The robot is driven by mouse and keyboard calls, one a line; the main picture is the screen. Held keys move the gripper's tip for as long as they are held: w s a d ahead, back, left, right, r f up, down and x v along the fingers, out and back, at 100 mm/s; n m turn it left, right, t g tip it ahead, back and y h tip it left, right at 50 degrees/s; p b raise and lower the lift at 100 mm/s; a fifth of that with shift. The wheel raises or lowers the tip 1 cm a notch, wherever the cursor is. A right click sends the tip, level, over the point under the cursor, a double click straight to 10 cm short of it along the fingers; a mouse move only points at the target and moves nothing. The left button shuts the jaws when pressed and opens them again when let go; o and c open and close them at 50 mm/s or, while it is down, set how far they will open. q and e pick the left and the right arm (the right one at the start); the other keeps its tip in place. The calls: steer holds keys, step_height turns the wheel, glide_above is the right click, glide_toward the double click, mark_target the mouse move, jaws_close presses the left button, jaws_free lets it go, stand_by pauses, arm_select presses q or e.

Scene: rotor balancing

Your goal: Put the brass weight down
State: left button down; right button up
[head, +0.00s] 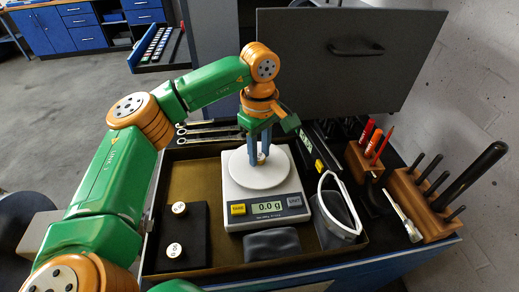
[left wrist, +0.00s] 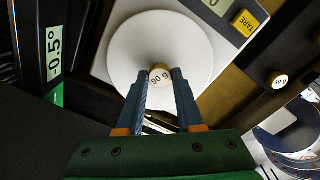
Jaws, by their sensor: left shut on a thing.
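The brass weight (head: 261,159) is between the fingertips of my left gripper (head: 260,155), over the white round pan (head: 262,181) of the digital scale. The pan (left wrist: 190,50) lies beneath. The scale display (head: 267,207) reads 0.0 g. Any gap between weight and pan is too small to tell. My right gripper is not in view.
A black block (head: 196,224) with two white-topped weights is left of the scale. Wooden tool holders (head: 407,190) stand farther right.

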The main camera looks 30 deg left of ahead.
mark_target(260, 156)
arm_select(q)
steer(key=shift+f, duration=0.2)
steer(key=c, duration=0.5)
jaws_free()
steer(key=shift+c, duration=0.2)
steer(key=shift+r, duration=0.15)
step_height(260, 156, up, 7)
steer(key=shift+f, duration=0.2)
step_height(260, 156, up, 6)
steer(key=shift+f+p, duration=0.15)
steer(key=shift+p, duration=0.75)
steer(key=shift+f, duration=0.15)
